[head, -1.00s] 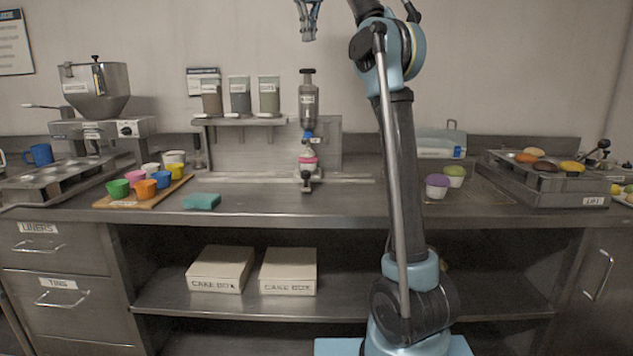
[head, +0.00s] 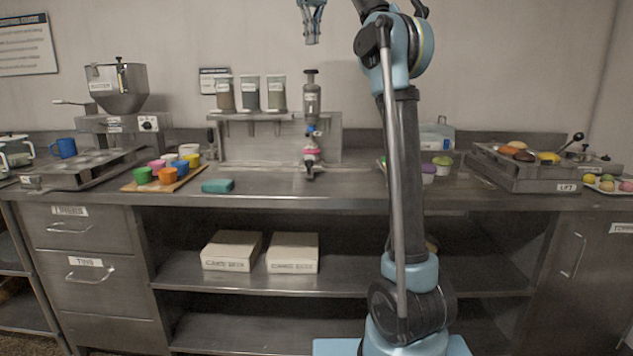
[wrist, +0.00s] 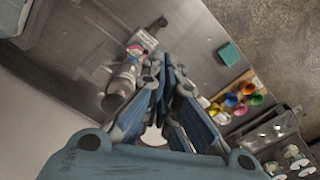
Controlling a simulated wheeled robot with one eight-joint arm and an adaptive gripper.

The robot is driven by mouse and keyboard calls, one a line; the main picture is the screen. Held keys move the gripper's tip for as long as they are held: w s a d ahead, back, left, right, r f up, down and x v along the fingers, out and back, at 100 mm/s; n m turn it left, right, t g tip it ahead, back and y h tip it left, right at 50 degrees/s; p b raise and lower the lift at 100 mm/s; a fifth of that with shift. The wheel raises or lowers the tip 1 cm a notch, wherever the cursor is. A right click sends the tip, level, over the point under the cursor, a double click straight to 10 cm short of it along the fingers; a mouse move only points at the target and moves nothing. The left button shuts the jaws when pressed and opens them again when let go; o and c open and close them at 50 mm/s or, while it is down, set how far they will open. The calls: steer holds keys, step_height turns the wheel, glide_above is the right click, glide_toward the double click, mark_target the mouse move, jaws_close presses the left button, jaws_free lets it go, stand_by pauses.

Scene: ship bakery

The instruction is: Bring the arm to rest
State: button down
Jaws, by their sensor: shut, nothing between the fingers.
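My gripper (head: 312,40) hangs at the top edge of the head view, high above the counter and in front of the wall. In the wrist view my gripper (wrist: 168,62) is shut with its fingertips together and nothing between them. My arm stands upright right of the middle in the head view and hides part of the counter. The gripper touches nothing that I can see.
A steel counter (head: 270,190) spans the view. On it are a hopper machine (head: 118,95), a board of coloured cups (head: 165,172), a teal sponge (head: 218,186), a dispenser stand (head: 311,110) and a tray unit (head: 530,170). Cake boxes (head: 292,252) sit on the shelf below.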

steer(key=s+d+f+m, duration=0.1)
steer(key=s+d+f, duration=0.3)
steer(key=f, duration=0.3)
steer(key=s+d+f+m+t, duration=0.1)
steer(key=s+d+f, duration=0.2)
steer(key=d+f, duration=0.3)
steer(key=s+d+f+m, duration=0.1)
steer(key=s+d+f, duration=0.25)
steer(key=f, duration=0.45)
steer(key=s+d+f, duration=0.2)
steer(key=s+f, duration=0.5)
steer(key=f, duration=0.6)
steer(key=s+d+f+m, duration=0.1)
steer(key=s+d+f, duration=0.1)
steer(key=s+f, duration=0.5)
steer(key=s+d+f+m+t, duration=0.1)
steer(key=s+d+f, duration=0.2)
steer(key=f, duration=1.6)
steer(key=s, duration=0.4)
steer(key=shift+s+f, duration=0.3)
